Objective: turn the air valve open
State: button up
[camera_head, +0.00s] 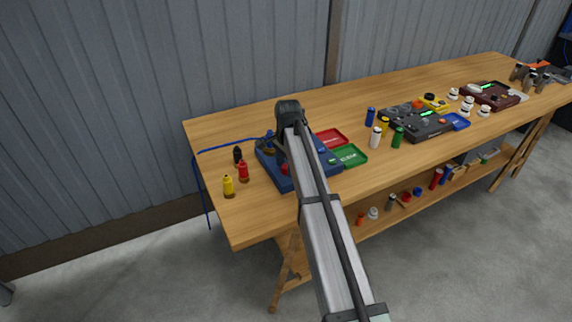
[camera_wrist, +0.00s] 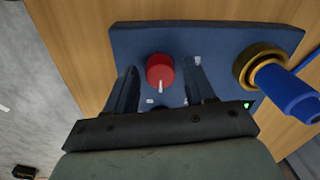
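A blue box (camera_wrist: 215,38) lies below my gripper in the wrist view; it also stands on the bench's left part in the head view (camera_head: 268,167). On it is a round red knob (camera_wrist: 158,66) with a white pointer line toward the bottom of the wrist view, seemingly the air valve. My gripper (camera_wrist: 161,70) is open, with one dark finger on each side of the knob and visible gaps. I cannot tell how deep the fingertips reach. In the head view my gripper (camera_head: 281,155) is over the box, its fingers partly hidden by the arm.
A brass ring (camera_wrist: 252,62) with a blue hose fitting (camera_wrist: 285,90) is right of the knob. Small yellow (camera_head: 228,187), red and black bottles stand left of the box. Red and green trays (camera_head: 348,155) are right of it. More devices stand farther right on the wooden bench (camera_head: 240,215).

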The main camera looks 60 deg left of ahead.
jog(key=shift+o, duration=0.2)
notch_tip(320, 180, up, 14)
jog(key=shift+d, duration=0.35)
dwell(0.3)
jog(key=shift+f, duration=0.15)
dwell(0.3)
